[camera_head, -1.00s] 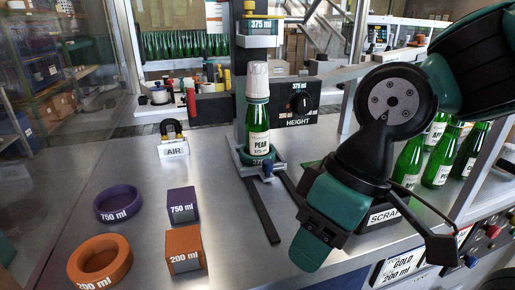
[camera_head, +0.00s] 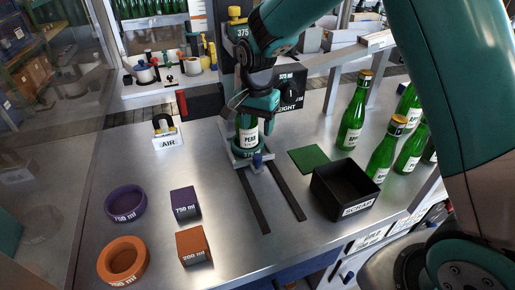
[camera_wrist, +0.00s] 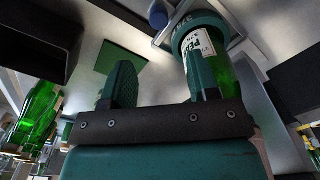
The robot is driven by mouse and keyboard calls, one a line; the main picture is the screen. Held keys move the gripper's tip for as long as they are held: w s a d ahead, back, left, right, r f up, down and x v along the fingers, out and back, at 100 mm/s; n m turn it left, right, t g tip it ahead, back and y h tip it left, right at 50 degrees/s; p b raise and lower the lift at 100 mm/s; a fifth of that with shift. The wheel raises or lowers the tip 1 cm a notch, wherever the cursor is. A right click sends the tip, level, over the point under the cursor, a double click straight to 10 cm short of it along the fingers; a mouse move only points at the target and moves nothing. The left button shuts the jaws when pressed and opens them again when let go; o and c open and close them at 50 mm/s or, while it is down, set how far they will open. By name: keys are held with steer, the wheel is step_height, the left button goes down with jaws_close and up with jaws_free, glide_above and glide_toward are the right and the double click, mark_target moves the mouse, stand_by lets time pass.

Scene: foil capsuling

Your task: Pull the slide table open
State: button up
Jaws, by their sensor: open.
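The slide table (camera_head: 237,163) is a small pale plate at the back end of two dark rails (camera_head: 253,203). A blue knob (camera_head: 257,160) is at its front; it also shows in the wrist view (camera_wrist: 158,14). A green PEAR bottle (camera_head: 247,136) stands upright in a teal ring (camera_head: 246,153) on the plate. My gripper (camera_head: 258,104) is above the slide table by the bottle's upper part, hiding its top. In the wrist view my gripper (camera_wrist: 162,85) is open, nothing between its fingers, with the bottle (camera_wrist: 223,72) behind the right finger.
A black SCRAP bin (camera_head: 343,190) and green pad (camera_head: 310,159) stand right of the rails, with several bottles (camera_head: 382,158) beyond. An AIR stand (camera_head: 166,134), purple ring (camera_head: 126,204), orange ring (camera_head: 124,261) and two blocks (camera_head: 185,203) (camera_head: 194,246) are left. The metal around the rails is clear.

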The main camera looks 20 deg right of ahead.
mark_target(258, 156)
step_height(258, 156, down, 11)
steer(key=p, duration=0.3)
steer(key=shift+f+p, duration=0.1)
steer(key=shift+p, duration=0.2)
steer(key=shift+s, duration=0.1)
jaws_close()
